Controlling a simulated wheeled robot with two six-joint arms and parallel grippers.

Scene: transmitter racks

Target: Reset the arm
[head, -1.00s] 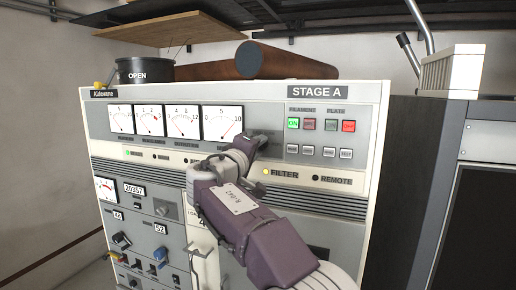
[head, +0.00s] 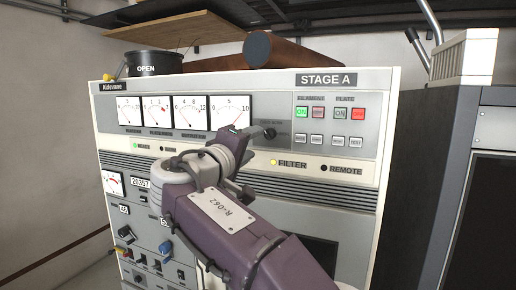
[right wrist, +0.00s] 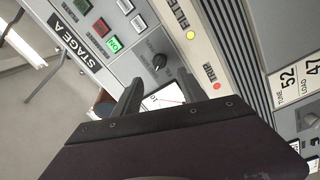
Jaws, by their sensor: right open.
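My right arm, purple with a plate reading R-062, reaches up from the lower right in the head view. The arm hides part of the cabinet's middle and lower front. My left gripper is not in view.
Meters (head: 185,112) and lit green (head: 302,112) and red (head: 358,114) buttons are on the panel. An OPEN-marked black pot (head: 154,63) and a brown cylinder (head: 290,52) lie on top. A dark cabinet (head: 420,170) stands close at right.

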